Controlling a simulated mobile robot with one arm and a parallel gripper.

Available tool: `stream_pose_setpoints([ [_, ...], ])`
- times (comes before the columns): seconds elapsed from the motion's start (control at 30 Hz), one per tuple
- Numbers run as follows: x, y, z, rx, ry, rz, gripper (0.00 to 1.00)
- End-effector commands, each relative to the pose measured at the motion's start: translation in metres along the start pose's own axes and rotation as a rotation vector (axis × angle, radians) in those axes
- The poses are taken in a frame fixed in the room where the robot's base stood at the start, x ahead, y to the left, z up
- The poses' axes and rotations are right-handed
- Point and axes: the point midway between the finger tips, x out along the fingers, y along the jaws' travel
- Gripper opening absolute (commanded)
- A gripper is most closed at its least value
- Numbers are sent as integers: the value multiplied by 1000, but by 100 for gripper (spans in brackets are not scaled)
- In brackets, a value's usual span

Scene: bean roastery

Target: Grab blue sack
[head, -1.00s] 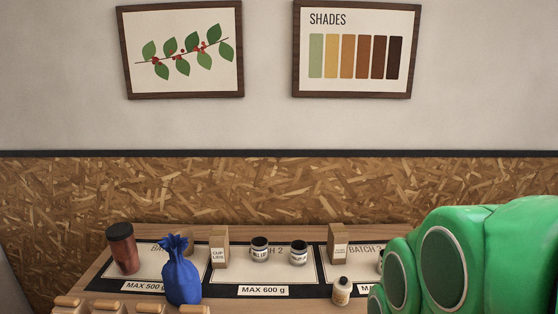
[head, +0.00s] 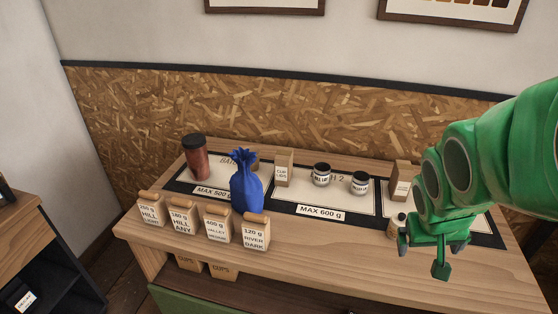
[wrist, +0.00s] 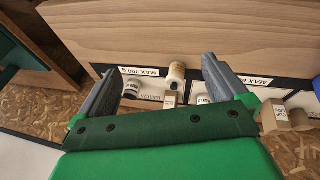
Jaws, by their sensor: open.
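The blue sack (head: 246,184) stands upright on the wooden table in the head view, its top tied and gathered. It is at the front right edge of the left mat, behind the small labelled bags. My gripper (head: 425,252) is open and empty at the right of the head view, above the table's right part and well to the right of the sack. In the wrist view my gripper (wrist: 164,90) has its two fingers spread apart with nothing between them.
Labelled bags, one a 120 g bag (head: 251,232), line the front edge. A red-brown canister (head: 195,158) stands left of the sack. A small carton (head: 284,168) and jars (head: 321,174) stand to its right. A small bottle (wrist: 176,74) shows near my fingers.

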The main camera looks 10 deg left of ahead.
Motion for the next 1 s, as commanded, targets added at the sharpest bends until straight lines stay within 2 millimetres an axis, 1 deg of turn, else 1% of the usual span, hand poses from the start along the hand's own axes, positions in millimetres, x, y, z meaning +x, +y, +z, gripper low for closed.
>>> stream_pose_setpoints([
  [0.03,8,-2,-20,-23,44,7,100],
  [0.07,11,-4,-32,-36,70,11,100],
  [0.1,16,-6,-48,-53,111,14,100],
  [0.17,21,-11,-72,-81,169,15,100],
  [0.2,25,-16,-87,-99,206,12,100],
  [0.27,31,-26,-109,-131,263,4,100],
  [0.3,34,-33,-123,-150,299,-4,100],
  [0.37,38,-45,-144,-183,355,-19,100],
  [0.4,41,-54,-158,-204,393,-33,100],
  [0.47,45,-70,-177,-239,445,-56,100],
  [0.5,47,-81,-188,-262,481,-75,100],
  [0.57,50,-100,-205,-297,533,-107,100],
  [0.6,52,-113,-214,-321,563,-130,100],
  [0.67,54,-134,-227,-355,611,-170,100],
  [0.7,55,-149,-235,-379,644,-201,100],
  [0.87,60,-212,-254,-469,749,-342,100],
  [0.9,62,-229,-256,-491,770,-381,100],
  [0.97,63,-255,-258,-523,800,-446,100],
  [1.0,62,-272,-258,-544,822,-492,100],
])
